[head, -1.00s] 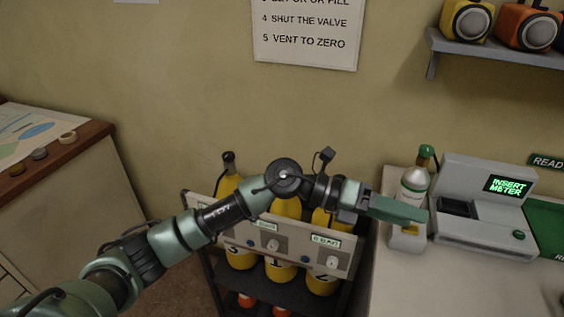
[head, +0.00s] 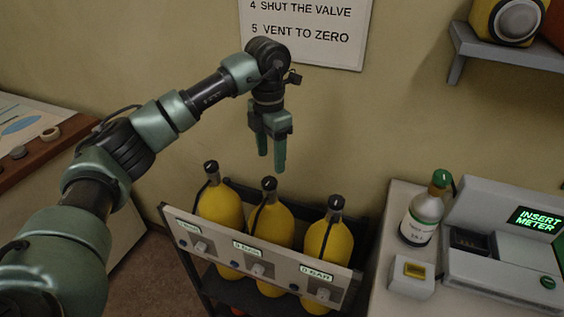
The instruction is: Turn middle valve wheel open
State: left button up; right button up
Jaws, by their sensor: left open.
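Three yellow cylinders stand side by side in a dark rack. The middle cylinder (head: 270,222) has a dark valve top (head: 269,184) with a black hose running down from it. My left gripper (head: 271,163) points down with its green fingers open and empty. In the picture its fingertips are just above the middle valve top, apart from it; the depth between them is hard to judge. The middle grey knob (head: 257,269) sits on the front panel below a lit display. My right gripper is not in view.
The left cylinder (head: 221,207) and right cylinder (head: 330,240) flank the middle one closely. The pale front panel (head: 215,245) crosses before them. On the right counter are a green-capped bottle (head: 422,218), a small yellow-and-white box (head: 411,277) and a meter station (head: 500,250) reading "INSERT METER".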

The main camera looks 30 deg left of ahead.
aim_at(270, 180)
pick_arm(q)
jog(key=shift+w+a+r, duration=0.1)
jog(key=shift+w+a, duration=0.05)
jog(key=shift+f, duration=0.2)
jog(key=f, duration=0.1)
jog(key=s+f+p, duration=0.1)
jog(key=f, duration=0.1)
jog(key=shift+f, duration=0.3)
notch_tip(270, 180, down, 2)
jog(key=shift+w+f+p, duration=0.1)
jog(key=shift+f+p, duration=0.1)
jog(key=shift+p, duration=0.1)
jog(key=shift+f, duration=0.4)
jog(key=c, duration=1.2)
grip_shut()
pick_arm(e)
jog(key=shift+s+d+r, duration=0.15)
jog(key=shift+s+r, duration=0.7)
